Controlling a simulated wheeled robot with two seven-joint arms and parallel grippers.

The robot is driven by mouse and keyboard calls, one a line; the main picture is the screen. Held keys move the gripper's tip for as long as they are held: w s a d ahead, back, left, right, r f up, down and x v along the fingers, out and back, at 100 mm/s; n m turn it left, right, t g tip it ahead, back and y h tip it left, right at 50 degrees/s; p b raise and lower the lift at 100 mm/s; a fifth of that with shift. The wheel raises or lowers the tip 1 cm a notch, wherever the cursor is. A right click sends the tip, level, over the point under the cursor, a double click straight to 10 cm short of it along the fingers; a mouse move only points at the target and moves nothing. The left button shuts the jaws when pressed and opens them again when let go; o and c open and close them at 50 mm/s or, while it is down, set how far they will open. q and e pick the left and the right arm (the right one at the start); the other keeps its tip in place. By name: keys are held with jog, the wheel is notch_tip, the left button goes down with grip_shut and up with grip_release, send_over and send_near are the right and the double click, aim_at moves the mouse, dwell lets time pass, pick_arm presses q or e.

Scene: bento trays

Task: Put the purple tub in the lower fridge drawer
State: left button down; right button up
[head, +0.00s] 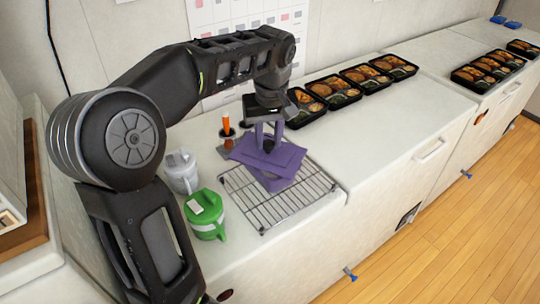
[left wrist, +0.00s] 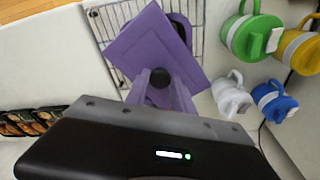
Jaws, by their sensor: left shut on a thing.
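The purple tub (head: 275,181) with a broad flat purple lid (head: 283,158) is at the wire rack on the counter. The lid also shows in the left wrist view (left wrist: 140,40), with a dark round knob (left wrist: 159,78) between the fingers. My left gripper (head: 267,145) points down over the lid and is shut on the tub at its top. I cannot tell whether the tub touches the rack. The white counter front has a pale handle (head: 432,150); all fronts look closed, and I cannot tell which is the lower fridge drawer. My right gripper is not in view.
The wire rack (head: 315,187) lies near the counter's front edge. A green jug (head: 205,214) and a white jug (head: 181,172) stand left of it. Filled black bento trays (head: 336,92) line the back. The counter right of the rack is clear.

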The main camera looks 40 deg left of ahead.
aim_at(269, 153)
pick_arm(q)
jog(key=shift+f, duration=0.55)
notch_tip(269, 153, down, 3)
jog(key=shift+f, duration=0.5)
jog(key=c, duration=1.1)
grip_release()
